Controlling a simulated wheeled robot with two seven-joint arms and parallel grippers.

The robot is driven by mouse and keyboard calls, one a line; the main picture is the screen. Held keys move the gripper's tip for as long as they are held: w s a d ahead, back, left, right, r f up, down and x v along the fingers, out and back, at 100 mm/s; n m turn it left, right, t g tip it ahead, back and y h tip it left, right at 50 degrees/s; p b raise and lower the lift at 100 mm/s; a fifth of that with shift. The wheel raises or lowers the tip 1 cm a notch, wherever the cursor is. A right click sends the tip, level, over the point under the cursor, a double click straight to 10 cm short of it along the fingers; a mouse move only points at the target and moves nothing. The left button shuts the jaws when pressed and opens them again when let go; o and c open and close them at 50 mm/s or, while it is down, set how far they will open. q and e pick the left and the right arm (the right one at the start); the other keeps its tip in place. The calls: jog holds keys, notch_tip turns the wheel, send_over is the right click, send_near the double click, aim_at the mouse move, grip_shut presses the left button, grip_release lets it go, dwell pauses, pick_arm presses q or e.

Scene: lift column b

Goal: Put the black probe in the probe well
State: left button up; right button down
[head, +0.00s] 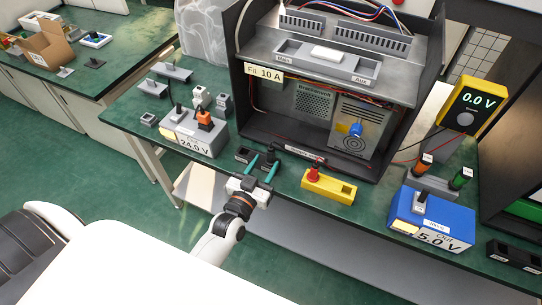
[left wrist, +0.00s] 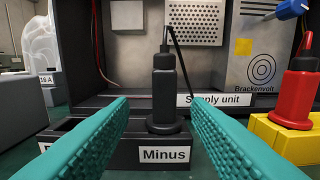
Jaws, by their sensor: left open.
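The black probe (left wrist: 164,95) stands upright in the black block (left wrist: 135,152), behind its "Minus" label. A thin dark lead rises from its top. In the head view the probe (head: 271,155) shows small, just beyond my left gripper (head: 263,166). My left gripper is open, and in the left wrist view its teal fingers (left wrist: 158,135) stand on either side of the probe's lower part, with gaps to it. The black block has a dark opening (head: 244,154) to the left of the probe in the head view. A second label at the block's left is mostly hidden by a finger.
A yellow block (head: 329,186) with a red probe (head: 313,173) and an open well stands to the right. The supply unit cabinet (head: 318,100) rises behind. A grey 24.0 V box (head: 189,136) is at left, a blue 5.0 V box (head: 431,216) at right.

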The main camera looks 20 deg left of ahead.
aim_at(269, 160)
pick_arm(q)
jog(key=w, duration=0.6)
jog(key=shift+d+p, duration=0.2)
jog(key=shift+p, duration=0.15)
jog(key=shift+s, duration=0.1)
grip_shut()
